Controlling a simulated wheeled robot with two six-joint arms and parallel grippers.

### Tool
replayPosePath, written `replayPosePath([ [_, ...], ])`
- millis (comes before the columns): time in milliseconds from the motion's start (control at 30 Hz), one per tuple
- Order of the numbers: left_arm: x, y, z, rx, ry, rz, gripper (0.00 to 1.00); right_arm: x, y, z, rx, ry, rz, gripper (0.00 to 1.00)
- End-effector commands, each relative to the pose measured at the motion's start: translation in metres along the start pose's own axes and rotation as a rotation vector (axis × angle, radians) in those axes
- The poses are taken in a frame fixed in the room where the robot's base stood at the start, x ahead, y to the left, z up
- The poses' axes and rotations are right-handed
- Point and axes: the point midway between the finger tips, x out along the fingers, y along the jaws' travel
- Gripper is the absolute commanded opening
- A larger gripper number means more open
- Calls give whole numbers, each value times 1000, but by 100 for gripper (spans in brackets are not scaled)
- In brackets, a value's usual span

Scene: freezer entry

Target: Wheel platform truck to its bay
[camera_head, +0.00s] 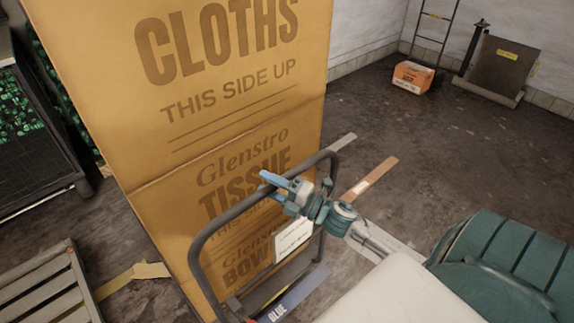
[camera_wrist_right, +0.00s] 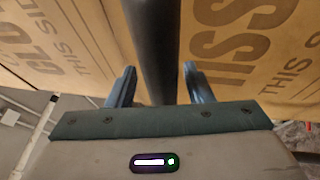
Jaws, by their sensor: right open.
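The platform truck has a dark tubular handle (camera_head: 203,246), and tall cardboard cartons (camera_head: 225,120) are stacked behind it. A white card (camera_head: 292,241) shows at the handle, and part of the deck is hidden. My right gripper (camera_head: 268,181) is open at the upper part of the handle. In the right wrist view the dark bar (camera_wrist_right: 152,45) runs between the open fingers (camera_wrist_right: 159,72), with gaps on both sides. I cannot tell whether any finger touches it. A dark blue strip (camera_head: 296,292) marked BLUE lies low by the handle. My left gripper is out of view.
A slatted pallet (camera_head: 45,290) and a dark rack (camera_head: 40,140) with green goods stand at left. A brown strip (camera_head: 370,178) lies on the floor; the right middle floor is clear.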

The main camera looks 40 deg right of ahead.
Motion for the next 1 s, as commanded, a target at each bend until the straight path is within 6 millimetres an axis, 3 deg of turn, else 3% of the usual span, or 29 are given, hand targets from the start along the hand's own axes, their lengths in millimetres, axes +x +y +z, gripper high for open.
replayPosePath([
  [267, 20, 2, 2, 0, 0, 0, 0, -25, -4, -2, 0, 4, -6, 47],
  [567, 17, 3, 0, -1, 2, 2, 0, -50, -1, -1, 2, 3, -6, 47],
  [800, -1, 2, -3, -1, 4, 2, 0, -83, 2, -2, 1, 4, -6, 47],
  [1000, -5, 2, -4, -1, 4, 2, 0, -98, 1, -1, 0, 3, -3, 47],
])
